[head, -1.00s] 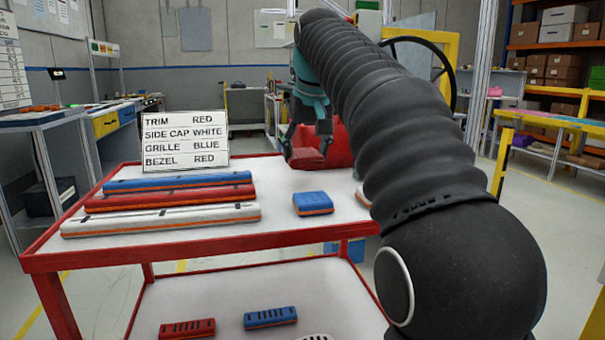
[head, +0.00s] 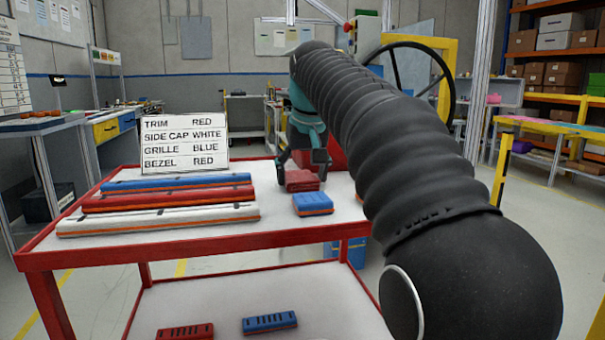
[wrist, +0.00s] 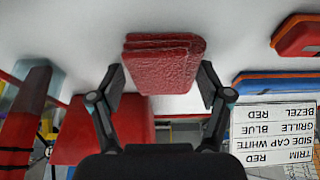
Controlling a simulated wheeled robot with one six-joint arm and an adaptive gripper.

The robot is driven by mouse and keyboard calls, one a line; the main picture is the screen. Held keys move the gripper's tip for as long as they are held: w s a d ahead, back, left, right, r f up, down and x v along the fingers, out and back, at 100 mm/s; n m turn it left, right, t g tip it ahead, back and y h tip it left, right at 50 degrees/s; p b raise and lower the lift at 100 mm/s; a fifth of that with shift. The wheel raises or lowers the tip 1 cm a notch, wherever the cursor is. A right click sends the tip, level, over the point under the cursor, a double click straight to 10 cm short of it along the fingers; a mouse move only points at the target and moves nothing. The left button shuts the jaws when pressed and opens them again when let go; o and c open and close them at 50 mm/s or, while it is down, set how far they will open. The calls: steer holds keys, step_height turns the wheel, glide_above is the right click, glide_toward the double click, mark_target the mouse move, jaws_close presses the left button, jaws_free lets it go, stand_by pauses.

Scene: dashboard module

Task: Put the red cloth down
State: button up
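The red cloth (head: 302,181) is a small folded block low over the white top of the red-framed cart (head: 190,238), behind the blue piece. It looks level and seems to rest on the top, though I cannot be sure of contact. My gripper (head: 303,166) points down at it from above. In the wrist view the cloth (wrist: 165,65) sits between the two fingertips (wrist: 163,82), which appear to press its left and right sides.
A blue-and-orange piece (head: 313,203) lies just in front of the cloth. Long blue (head: 180,181), red (head: 168,198) and white (head: 158,219) bars lie left, before a sign (head: 185,143). A larger red object (head: 337,155) stands behind my gripper. My arm hides the cart's right side.

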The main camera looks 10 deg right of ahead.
steer(key=shift+r, duration=0.1)
steer(key=p+v, duration=0.3)
steer(key=v, duration=0.9)
steer(key=shift+p, duration=0.35)
steer(key=shift+r, duration=0.1)
